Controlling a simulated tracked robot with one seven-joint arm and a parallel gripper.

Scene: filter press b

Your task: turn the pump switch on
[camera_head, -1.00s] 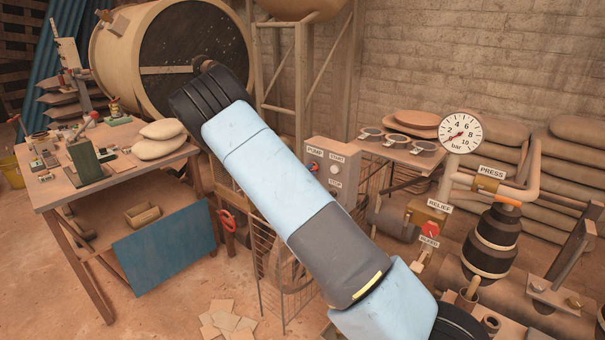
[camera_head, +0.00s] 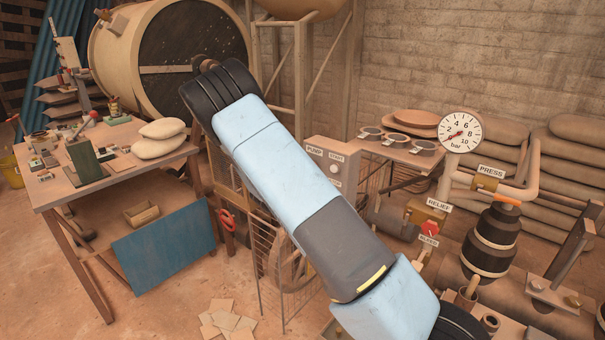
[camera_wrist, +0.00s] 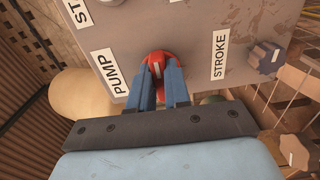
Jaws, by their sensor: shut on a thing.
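The pump switch (camera_wrist: 158,58) is a red knob on a grey control box, beside the PUMP label (camera_wrist: 110,72) in the wrist view. My gripper (camera_wrist: 160,72) has its two blue fingers shut on the red knob, one on each side. In the head view the control box (camera_head: 345,160) stands behind my arm, with the PUMP and START labels showing. My arm hides the knob and my gripper there.
A STROKE label (camera_wrist: 219,55) and a dark blue knob (camera_wrist: 266,58) are on the same box. The pressure gauge (camera_head: 460,132) and relief valve (camera_head: 427,212) stand to the right. A cluttered workbench (camera_head: 110,175) is at left.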

